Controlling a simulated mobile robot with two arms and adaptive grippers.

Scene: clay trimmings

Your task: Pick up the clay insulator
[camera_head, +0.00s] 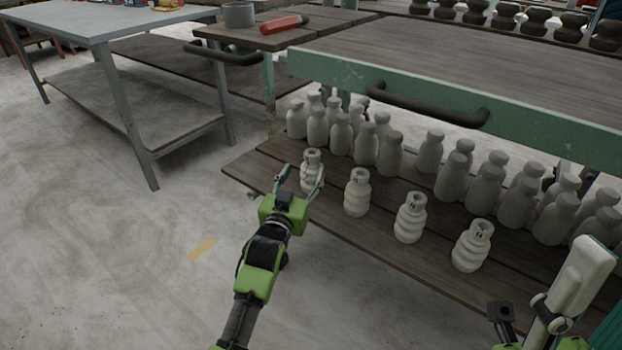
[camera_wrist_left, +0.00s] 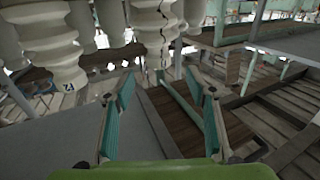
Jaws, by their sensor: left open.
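Several white ribbed clay insulators stand upright in a row along the shelf's front edge. The leftmost insulator (camera_head: 312,168) is at my left gripper (camera_head: 300,180). The gripper is open, its two fingers reaching up to either side of this insulator in the head view. In the left wrist view the fingers (camera_wrist_left: 163,100) are spread with nothing between their pads. A ribbed insulator (camera_wrist_left: 155,28) shows beyond them at the top. A closer one (camera_wrist_left: 48,42) is at top left. Contact cannot be told. Part of my right gripper (camera_head: 580,285) shows at bottom right; its opening is cut off.
Several smooth grey clay bottles (camera_head: 365,148) stand close behind the insulators on the wooden shelf (camera_head: 255,168). The green-edged table (camera_head: 340,72) with a dark handle (camera_head: 425,107) overhangs the shelf. Bare floor (camera_head: 130,260) is free at left. A grey workbench (camera_head: 100,22) stands behind.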

